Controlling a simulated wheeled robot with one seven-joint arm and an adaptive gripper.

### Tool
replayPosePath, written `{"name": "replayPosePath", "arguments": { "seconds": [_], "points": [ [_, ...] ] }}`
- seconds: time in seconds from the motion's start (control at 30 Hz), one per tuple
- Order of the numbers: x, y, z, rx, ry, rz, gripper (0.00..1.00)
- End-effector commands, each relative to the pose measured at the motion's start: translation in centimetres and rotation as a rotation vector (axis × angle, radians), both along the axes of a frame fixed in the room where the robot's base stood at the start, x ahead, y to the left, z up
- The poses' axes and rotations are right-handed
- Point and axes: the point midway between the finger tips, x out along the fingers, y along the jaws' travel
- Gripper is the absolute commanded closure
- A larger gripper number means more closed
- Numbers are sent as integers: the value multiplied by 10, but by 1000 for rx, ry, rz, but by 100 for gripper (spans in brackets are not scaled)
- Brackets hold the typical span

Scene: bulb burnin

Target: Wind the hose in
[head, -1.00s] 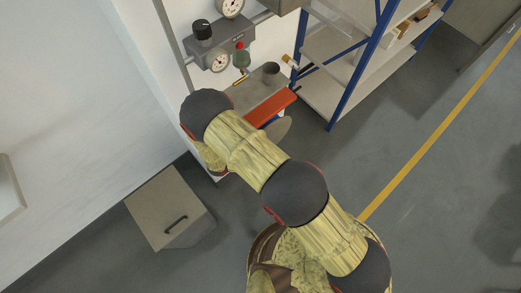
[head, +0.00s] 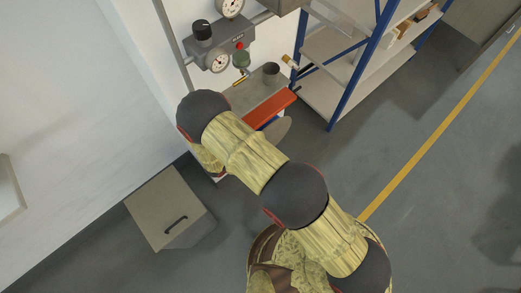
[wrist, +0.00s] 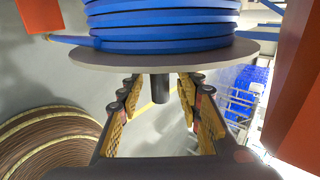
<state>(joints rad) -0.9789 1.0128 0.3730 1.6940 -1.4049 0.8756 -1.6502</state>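The hose reel shows in the wrist view as blue hose (wrist: 165,22) wound in several turns above a grey round flange (wrist: 225,56). A short dark cylindrical handle (wrist: 160,88) sticks out from the flange. My gripper (wrist: 160,97) is open, with one finger on each side of the handle and a gap on both sides. In the head view the reel's flange (head: 279,132) shows below an orange-red panel (head: 270,108), with a bit of blue hose between them. My arm hides my gripper there.
A grey cabinet (head: 165,207) with a black handle stands on the floor at left. A blue-framed shelf rack (head: 345,85) stands right of the reel. Gauges (head: 218,62) and a grey cup (head: 271,69) are above the panel. The floor at right is clear.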

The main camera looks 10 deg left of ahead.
Motion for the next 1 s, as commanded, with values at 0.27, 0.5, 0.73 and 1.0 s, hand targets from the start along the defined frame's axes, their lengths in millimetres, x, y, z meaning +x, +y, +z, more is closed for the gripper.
{"name": "replayPosePath", "arguments": {
  "seconds": [0.27,0.5,0.73,1.0],
  "points": [
    [-32,28,36,2,-2,3,65],
    [-55,48,61,1,-1,2,65],
    [-63,54,70,0,0,1,65],
    [-63,54,71,0,0,0,67]
  ]
}}
